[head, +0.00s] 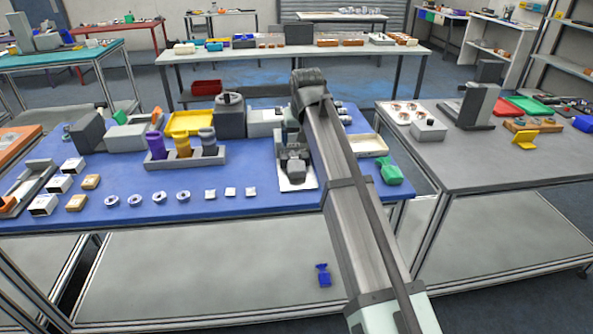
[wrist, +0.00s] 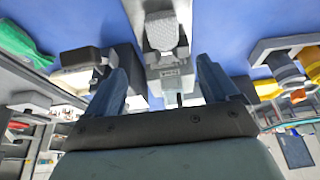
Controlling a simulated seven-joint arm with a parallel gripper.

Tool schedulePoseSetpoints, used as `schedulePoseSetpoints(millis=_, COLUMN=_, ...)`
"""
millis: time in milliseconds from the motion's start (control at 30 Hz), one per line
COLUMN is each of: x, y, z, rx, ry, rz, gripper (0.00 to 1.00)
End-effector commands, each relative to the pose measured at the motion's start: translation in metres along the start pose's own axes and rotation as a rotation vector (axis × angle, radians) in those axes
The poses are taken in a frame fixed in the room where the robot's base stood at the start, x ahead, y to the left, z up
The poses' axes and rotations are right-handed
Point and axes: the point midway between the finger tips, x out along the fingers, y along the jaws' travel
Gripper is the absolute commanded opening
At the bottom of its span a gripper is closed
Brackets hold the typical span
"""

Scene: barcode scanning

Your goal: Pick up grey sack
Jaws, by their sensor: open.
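A light grey, mottled lump (wrist: 161,30), which looks like the grey sack, shows at the top middle of the wrist view, against a grey device (wrist: 172,75). In the head view a grey lump (head: 296,168) at the same place lies over a pale plate (head: 297,184) on the blue table. My gripper (wrist: 161,80) is open, its two blue fingers wide apart with nothing gripped. The lump appears beyond the fingertips, roughly in line with the gap. In the head view my arm hides most of the gripper.
A grey rack (head: 187,160) with purple, orange and grey cups stands left of the plate. A green object (head: 390,172) lies to the right. White tiles (head: 230,191) and ring-shaped parts line the front edge. A dark grey box (head: 230,117) and yellow tray (head: 190,121) stand behind.

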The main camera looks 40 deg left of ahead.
Motion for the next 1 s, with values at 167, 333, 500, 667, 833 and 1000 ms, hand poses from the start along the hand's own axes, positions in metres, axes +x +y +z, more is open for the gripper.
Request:
schedulePoseSetpoints(millis=167, x=0.03, y=0.0, z=0.0, rx=0.0, ry=-0.002, rz=0.0, gripper=0.87)
schedulePoseSetpoints(millis=333, x=0.058, y=0.0, z=0.0, rx=0.001, ry=-0.001, rz=-0.001, gripper=0.87)
schedulePoseSetpoints(millis=500, x=0.074, y=0.0, z=0.0, rx=0.001, ry=0.0, rz=-0.001, gripper=0.87)
schedulePoseSetpoints(millis=667, x=0.08, y=0.0, z=0.0, rx=0.001, ry=0.001, rz=-0.001, gripper=0.87)
schedulePoseSetpoints(millis=833, x=0.089, y=-0.002, z=0.0, rx=0.001, ry=0.001, rz=-0.001, gripper=0.87)
schedulePoseSetpoints(millis=1000, x=0.111, y=-0.007, z=0.001, rx=0.001, ry=-0.001, rz=-0.001, gripper=0.87)
